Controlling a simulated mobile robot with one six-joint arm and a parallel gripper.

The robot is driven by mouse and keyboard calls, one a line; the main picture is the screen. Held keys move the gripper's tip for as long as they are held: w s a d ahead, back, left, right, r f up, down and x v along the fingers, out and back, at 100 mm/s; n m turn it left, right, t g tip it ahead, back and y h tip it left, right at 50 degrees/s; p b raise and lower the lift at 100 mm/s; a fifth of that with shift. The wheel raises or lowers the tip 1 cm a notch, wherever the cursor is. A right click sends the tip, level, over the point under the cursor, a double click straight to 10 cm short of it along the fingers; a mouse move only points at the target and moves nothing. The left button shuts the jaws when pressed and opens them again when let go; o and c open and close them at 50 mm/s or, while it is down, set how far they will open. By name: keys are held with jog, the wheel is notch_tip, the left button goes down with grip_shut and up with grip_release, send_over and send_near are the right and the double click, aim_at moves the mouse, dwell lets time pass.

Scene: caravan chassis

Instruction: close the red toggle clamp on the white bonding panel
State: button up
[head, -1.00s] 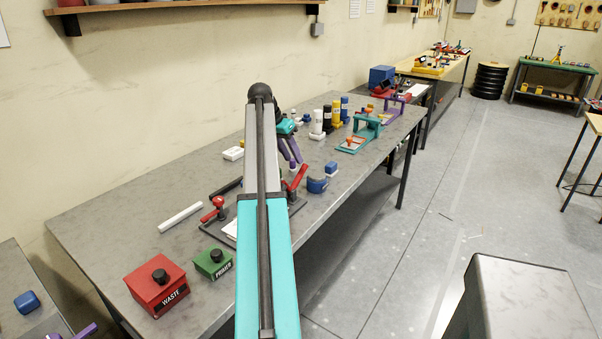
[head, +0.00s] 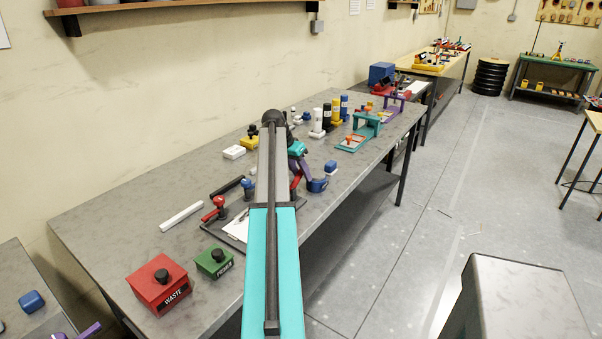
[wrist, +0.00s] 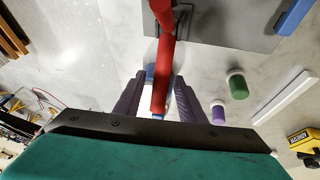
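In the wrist view, my gripper (wrist: 160,80) has its two purple fingers apart, one on each side of a long red lever (wrist: 165,60). Gaps show between lever and fingers, so it looks open around it. The lever rises from a grey plate (wrist: 235,22) at the top. In the head view, my arm hides most of this lever; a red piece (head: 296,183) shows by the purple fingers. The white panel (head: 236,228) lies on a dark plate, partly hidden by my arm. Another red-handled clamp (head: 214,209) sits at the plate's left.
A red WASTE box (head: 160,285) and green box (head: 214,262) stand at the bench's near end. A white bar (head: 181,217) lies left of the plate. A blue curved piece (head: 317,185) and several bottles stand beyond. A teal fixture (head: 362,132) is farther right.

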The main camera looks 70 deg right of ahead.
grip_shut()
jog(key=shift+d, duration=0.25)
jog(key=shift+a, duration=0.2)
jog(key=shift+s, duration=0.2)
